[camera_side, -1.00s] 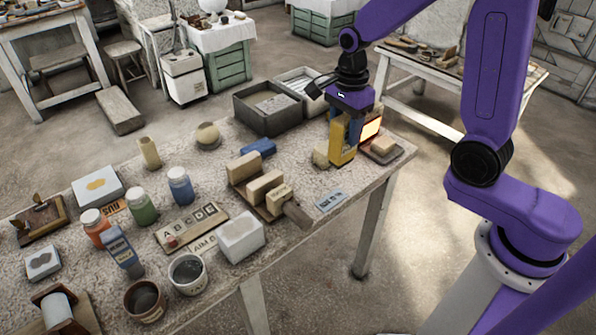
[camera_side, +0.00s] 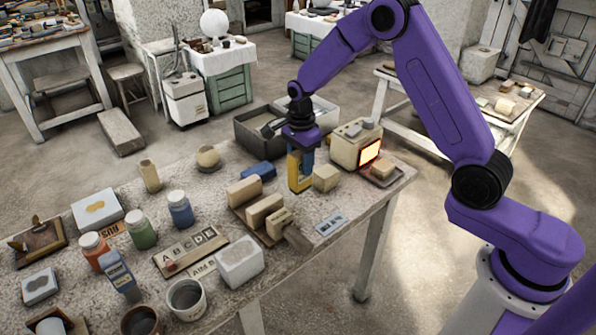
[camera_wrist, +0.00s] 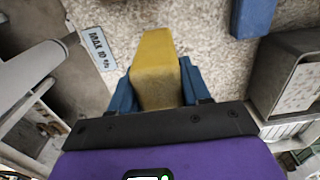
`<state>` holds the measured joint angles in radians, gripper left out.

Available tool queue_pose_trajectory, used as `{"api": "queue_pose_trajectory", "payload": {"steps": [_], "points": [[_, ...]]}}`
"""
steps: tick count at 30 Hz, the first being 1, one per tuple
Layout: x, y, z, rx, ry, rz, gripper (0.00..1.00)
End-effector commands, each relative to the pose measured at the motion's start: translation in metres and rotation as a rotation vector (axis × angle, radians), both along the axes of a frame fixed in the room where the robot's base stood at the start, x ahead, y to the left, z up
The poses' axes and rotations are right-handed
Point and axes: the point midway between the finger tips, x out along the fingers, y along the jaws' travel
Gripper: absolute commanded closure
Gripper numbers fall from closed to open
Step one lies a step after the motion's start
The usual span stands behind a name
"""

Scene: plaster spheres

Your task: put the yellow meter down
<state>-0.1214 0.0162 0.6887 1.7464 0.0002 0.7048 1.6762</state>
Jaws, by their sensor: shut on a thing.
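The yellow meter (camera_side: 294,174) is upright between the blue fingers of my gripper (camera_side: 302,163), near the back of the worktable. In the wrist view the yellow meter (camera_wrist: 155,68) fills the space between the two blue fingers of my gripper (camera_wrist: 156,85), which are shut on its sides. Its lower end is at or just above the tabletop; I cannot tell if it touches. Its face is mostly hidden.
A cream block (camera_side: 326,178) stands close on the right, before a cream box with a glowing panel (camera_side: 368,152). A blue block (camera_side: 259,171) and grey bins (camera_side: 250,140) lie left and behind. Wooden blocks (camera_side: 264,210) and a small card (camera_side: 331,223) are in front.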

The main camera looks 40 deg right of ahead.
Motion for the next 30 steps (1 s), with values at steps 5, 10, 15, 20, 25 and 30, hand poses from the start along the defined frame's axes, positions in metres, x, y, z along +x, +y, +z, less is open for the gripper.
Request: {"api": "queue_pose_trajectory", "payload": {"steps": [5,10,15,20,25,30], "points": [[0.006,0.001,-0.008,0.0,0.0,0.0,0.83],[0.009,0.001,-0.029,0.0,0.002,0.0,0.83],[0.009,0.001,-0.041,0.0,-0.001,0.0,0.83],[0.009,0.001,-0.041,0.0,-0.002,0.0,0.83],[0.009,0.001,-0.043,0.0,-0.001,0.0,0.83],[0.009,0.001,-0.044,0.0,-0.001,0.0,0.27]]}}
